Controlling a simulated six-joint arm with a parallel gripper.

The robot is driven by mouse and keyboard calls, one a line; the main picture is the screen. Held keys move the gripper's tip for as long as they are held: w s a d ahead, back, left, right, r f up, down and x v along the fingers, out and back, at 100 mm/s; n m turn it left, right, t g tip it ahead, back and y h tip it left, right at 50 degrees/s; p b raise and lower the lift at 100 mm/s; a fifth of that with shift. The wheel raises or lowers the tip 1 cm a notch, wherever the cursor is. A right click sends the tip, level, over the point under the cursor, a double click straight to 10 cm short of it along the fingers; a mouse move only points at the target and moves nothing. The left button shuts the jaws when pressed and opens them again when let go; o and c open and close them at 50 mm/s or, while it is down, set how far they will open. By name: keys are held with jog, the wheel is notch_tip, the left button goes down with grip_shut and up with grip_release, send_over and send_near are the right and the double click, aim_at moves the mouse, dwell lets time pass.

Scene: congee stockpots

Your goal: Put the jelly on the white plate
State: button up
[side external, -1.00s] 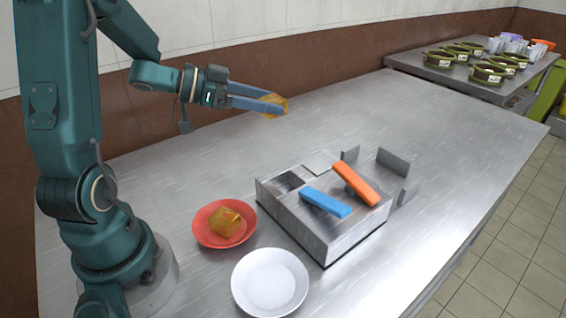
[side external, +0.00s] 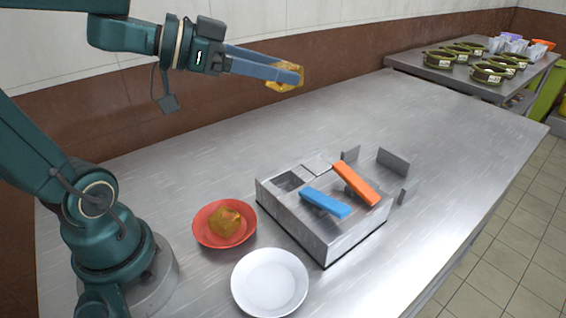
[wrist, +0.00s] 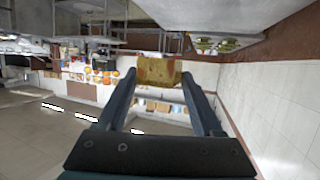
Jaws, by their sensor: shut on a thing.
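My gripper (side external: 290,76) is shut on an amber, see-through jelly (side external: 283,74) and holds it high above the metal table, level and pointing right. In the wrist view the jelly (wrist: 158,71) sits between the two fingertips. A second amber jelly (side external: 227,221) lies in a red plate (side external: 200,232) on the table near my base. The white plate (side external: 269,283) is empty, at the front of the table, just to the right of and in front of the red plate. My gripper is well above and behind both plates.
A metal box appliance (side external: 310,225) with a blue bar (side external: 325,202) and an orange bar (side external: 356,184) on top stands right of the plates. Green pots (side external: 487,73) stand on a far table.

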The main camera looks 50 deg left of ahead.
jog(key=shift+a+f, duration=0.1)
jog(key=shift+a, duration=0.1)
jog(key=shift+w+d+r+m+h, duration=0.1)
jog(key=shift+d+r+m+h, duration=0.15)
jog(key=shift+d+m, duration=0.2)
jog(key=shift+w+f+m+g+h, duration=0.25)
jog(key=shift+f+g+h, duration=0.05)
jog(key=shift+h, duration=0.15)
jog(key=w+a+f+y, duration=0.1)
jog(key=w+a+f, duration=0.1)
jog(key=a+f, duration=0.6)
jog(key=a, duration=0.2)
jog(key=shift+w+a, duration=0.2)
jog(key=shift+a, duration=0.1)
send_over(311, 166)
notch_tip(311, 166, down, 7)
jog(key=shift+f, duration=0.1)
jog(key=shift+f+n, duration=0.4)
jog(key=shift+f, duration=1.3)
